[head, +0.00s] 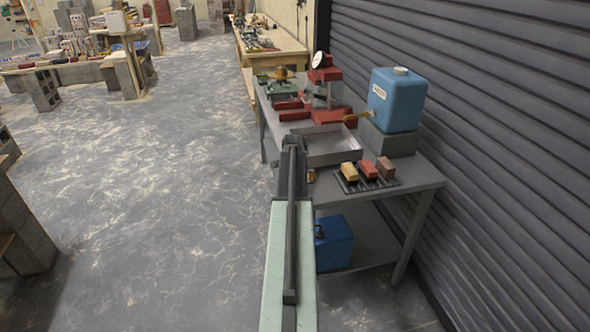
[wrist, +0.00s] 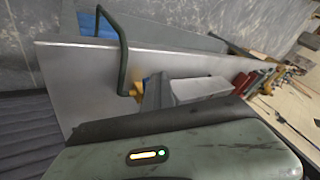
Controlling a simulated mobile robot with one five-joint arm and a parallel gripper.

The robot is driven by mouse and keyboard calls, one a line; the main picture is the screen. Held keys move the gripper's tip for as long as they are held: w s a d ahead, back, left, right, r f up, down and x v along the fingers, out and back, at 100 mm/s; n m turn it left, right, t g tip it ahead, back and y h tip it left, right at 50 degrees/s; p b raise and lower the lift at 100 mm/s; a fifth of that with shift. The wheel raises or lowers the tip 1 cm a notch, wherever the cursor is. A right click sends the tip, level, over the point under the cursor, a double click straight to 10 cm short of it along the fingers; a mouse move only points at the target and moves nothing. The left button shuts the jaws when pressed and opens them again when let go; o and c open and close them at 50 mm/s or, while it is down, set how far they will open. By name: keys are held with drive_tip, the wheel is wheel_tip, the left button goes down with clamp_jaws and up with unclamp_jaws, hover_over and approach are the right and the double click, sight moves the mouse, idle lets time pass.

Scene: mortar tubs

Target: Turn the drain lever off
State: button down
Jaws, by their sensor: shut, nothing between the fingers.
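A blue tank (head: 398,98) stands on a grey block at the table's right side. A brass-coloured tap (head: 356,117) sticks out from its lower left, over the metal tray (head: 345,148); its lever is too small to make out. My gripper is at the far end of my arm, mostly hidden by it in the head view, near the tray's left end. In the wrist view my gripper (wrist: 157,92) is shut and empty. A small yellow part (wrist: 131,91) and a dark bent rod (wrist: 122,45) show beside it; I cannot tell whether they touch it.
Coloured blocks (head: 368,169) lie on a dark rack at the table's front. A red press (head: 328,85) stands behind the tray. A blue box (head: 333,243) sits on the lower shelf. A ribbed shutter (head: 480,120) closes the right side. The floor (head: 150,200) at left is open.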

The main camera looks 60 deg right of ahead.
drive_tip(key=shift+s+d, duration=0.2)
drive_tip(key=shift+s+d+r, duration=0.1)
drive_tip(key=shift+s+d, duration=0.3)
drive_tip(key=shift+d, duration=0.1)
drive_tip(key=shift+a, duration=0.1)
drive_tip(key=a, duration=0.2)
drive_tip(key=s+a, duration=0.1)
drive_tip(key=a, duration=0.1)
drive_tip(key=shift+a+r, duration=0.1)
drive_tip(key=shift+a, duration=0.15)
drive_tip(key=w+a+r+p, duration=0.1)
drive_tip(key=a+r+p, duration=0.4)
drive_tip(key=r+p, duration=0.3)
drive_tip(key=shift+w+a, duration=0.2)
drive_tip(key=shift+a, duration=0.15)
drive_tip(key=shift+w, duration=0.1)
